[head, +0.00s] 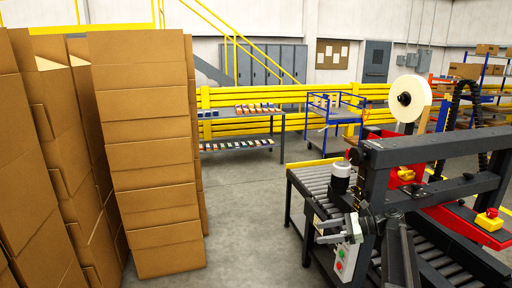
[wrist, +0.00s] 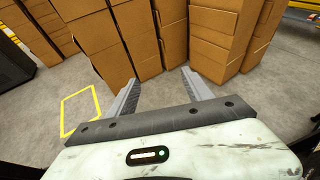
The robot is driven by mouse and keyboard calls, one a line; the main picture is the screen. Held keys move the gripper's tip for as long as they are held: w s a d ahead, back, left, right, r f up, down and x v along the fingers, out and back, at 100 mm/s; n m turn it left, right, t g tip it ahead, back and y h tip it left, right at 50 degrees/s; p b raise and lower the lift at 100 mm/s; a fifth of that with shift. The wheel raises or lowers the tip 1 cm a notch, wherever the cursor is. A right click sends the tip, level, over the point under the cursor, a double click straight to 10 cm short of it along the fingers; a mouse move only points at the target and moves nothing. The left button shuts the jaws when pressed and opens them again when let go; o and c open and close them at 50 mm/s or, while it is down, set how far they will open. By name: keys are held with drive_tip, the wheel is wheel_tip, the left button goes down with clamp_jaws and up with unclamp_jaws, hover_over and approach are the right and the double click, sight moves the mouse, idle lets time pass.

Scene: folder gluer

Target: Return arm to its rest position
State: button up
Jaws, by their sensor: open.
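My gripper (wrist: 161,88) shows in the wrist view with its two grey fingers spread wide apart. Nothing is between the fingers; grey floor shows there. The pale, scuffed gripper body fills the bottom of that view. The fingers point toward stacks of brown cartons (wrist: 140,35), with floor visible before them and no clear contact. In the head view, dark and grey parts at the lower right overlap the machine, and I cannot surely tell my arm from it there. The arm's full pose cannot be told.
Tall carton stacks (head: 146,150) fill the left of the head view. A roller conveyor machine (head: 310,180) with a tape roll (head: 411,98) stands at the right. Grey floor (head: 245,215) lies clear between them. Behind are a shelf table (head: 240,115), blue cart (head: 333,115) and yellow rails.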

drive_tip(key=s+a+f+n+g+h, duration=0.25)
drive_tip(key=s+a+f+n, duration=0.35)
drive_tip(key=a, duration=0.4)
drive_tip(key=s+a+f+n+g+h, duration=0.25)
drive_tip(key=s+a+f+h, duration=0.2)
drive_tip(key=s+a, duration=0.35)
drive_tip(key=s+d+f+n+t+h, duration=0.1)
drive_tip(key=s+d+f+n+h, duration=0.3)
drive_tip(key=d+n, duration=0.4)
drive_tip(key=s+n+h, duration=0.1)
drive_tip(key=n+h, duration=0.1)
drive_tip(key=n, duration=0.1)
drive_tip(key=shift+d+f+n+h, duration=0.25)
drive_tip(key=shift+d+n+h, duration=0.05)
drive_tip(key=shift+n, duration=0.05)
